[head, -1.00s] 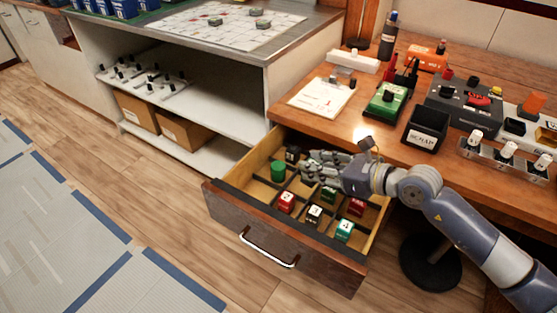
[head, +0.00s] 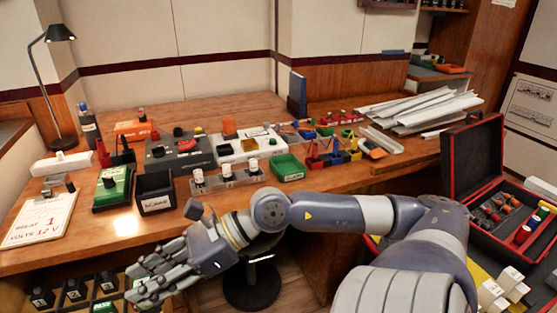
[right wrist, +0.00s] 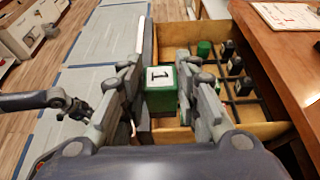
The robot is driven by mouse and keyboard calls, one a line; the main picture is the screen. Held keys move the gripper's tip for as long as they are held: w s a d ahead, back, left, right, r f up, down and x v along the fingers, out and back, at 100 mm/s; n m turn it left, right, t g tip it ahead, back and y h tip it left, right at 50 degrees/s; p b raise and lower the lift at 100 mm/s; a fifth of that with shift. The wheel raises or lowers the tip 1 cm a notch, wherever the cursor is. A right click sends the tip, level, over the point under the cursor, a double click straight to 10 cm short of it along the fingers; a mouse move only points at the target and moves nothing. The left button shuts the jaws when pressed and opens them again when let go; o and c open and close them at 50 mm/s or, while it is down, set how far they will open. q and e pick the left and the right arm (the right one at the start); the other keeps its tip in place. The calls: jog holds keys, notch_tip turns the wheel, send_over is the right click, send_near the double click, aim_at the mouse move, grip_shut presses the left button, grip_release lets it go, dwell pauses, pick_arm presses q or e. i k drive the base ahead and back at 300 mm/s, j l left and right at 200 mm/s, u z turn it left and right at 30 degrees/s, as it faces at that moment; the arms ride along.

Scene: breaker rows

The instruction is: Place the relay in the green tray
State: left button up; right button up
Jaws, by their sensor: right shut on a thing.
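A green block with a white top marked "1" (right wrist: 161,90), which looks like the relay, sits between the fingers of my right gripper (right wrist: 163,98) in the right wrist view. In the head view my right gripper (head: 140,283) is at the lower left, over the drawer, and the block is not visible there. The green tray (head: 287,168) is on the bench, right of the middle and beyond my right arm. In the right wrist view a grey gripper, apparently my left (right wrist: 76,106), is at the left; its opening is unclear.
The open drawer (right wrist: 272,129) holds several blocks in compartments. On the bench are a black bin (head: 155,193), a green device (head: 113,187), a row of knobs (head: 226,179) and small coloured bins (head: 330,150). An open red-edged case (head: 476,163) stands at the right.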

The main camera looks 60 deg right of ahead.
aim_at(287, 172)
jog(key=k+l+z, duration=0.15)
jog(key=z, duration=0.2)
jog(key=k+l+z, duration=0.1)
jog(key=l+z, duration=0.25)
